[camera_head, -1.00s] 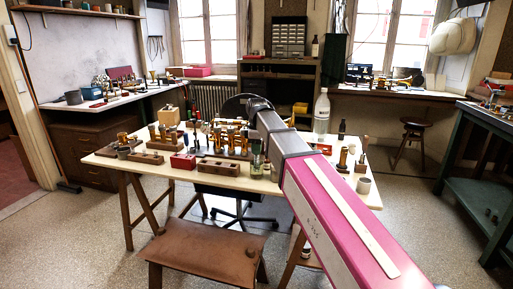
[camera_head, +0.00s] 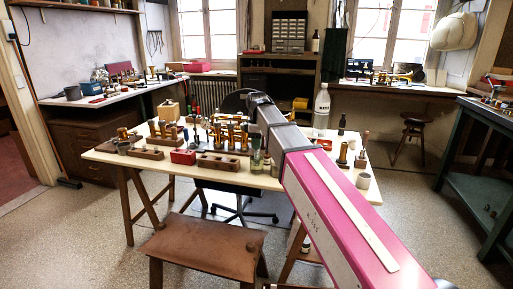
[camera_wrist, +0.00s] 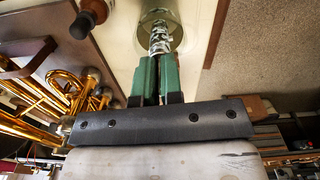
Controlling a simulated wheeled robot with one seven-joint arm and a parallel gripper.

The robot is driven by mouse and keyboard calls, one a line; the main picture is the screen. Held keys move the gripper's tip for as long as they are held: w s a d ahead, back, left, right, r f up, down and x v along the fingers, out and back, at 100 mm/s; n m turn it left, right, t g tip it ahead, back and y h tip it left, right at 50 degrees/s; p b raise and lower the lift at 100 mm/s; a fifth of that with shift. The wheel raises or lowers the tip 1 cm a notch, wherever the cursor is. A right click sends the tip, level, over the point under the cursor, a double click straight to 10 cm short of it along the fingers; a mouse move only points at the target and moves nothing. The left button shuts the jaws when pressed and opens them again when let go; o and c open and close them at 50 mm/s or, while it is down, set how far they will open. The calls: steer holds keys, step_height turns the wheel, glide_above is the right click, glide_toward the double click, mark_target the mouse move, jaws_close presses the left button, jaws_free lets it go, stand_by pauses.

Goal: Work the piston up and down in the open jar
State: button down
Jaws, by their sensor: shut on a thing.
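In the wrist view my gripper (camera_wrist: 158,66) has green fingers, close together and shut on the piston (camera_wrist: 160,38). The piston is a shiny silver cylinder that shows past the fingertips. It lines up with the round glass mouth of the open jar (camera_wrist: 174,17); its far end appears to be inside the jar, but its depth is hard to tell. In the head view a small glass jar (camera_head: 256,166) stands near the table's front edge, below the end of my arm. The piston cannot be made out there.
The cream worktable (camera_head: 215,181) holds wooden blocks (camera_head: 223,163), a red box (camera_head: 183,157) and brass parts (camera_head: 230,133). In the wrist view, brass tubing (camera_wrist: 35,100) and a dark-knobbed wooden tool (camera_wrist: 85,25) lie left of the fingers.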

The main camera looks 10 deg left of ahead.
steer(key=shift+r, duration=0.45)
steer(key=shift+f, duration=0.15)
steer(key=shift+f, duration=1.6)
steer(key=shift+r, duration=1.75)
steer(key=shift+r, duration=0.1)
steer(key=shift+r, duration=3.75)
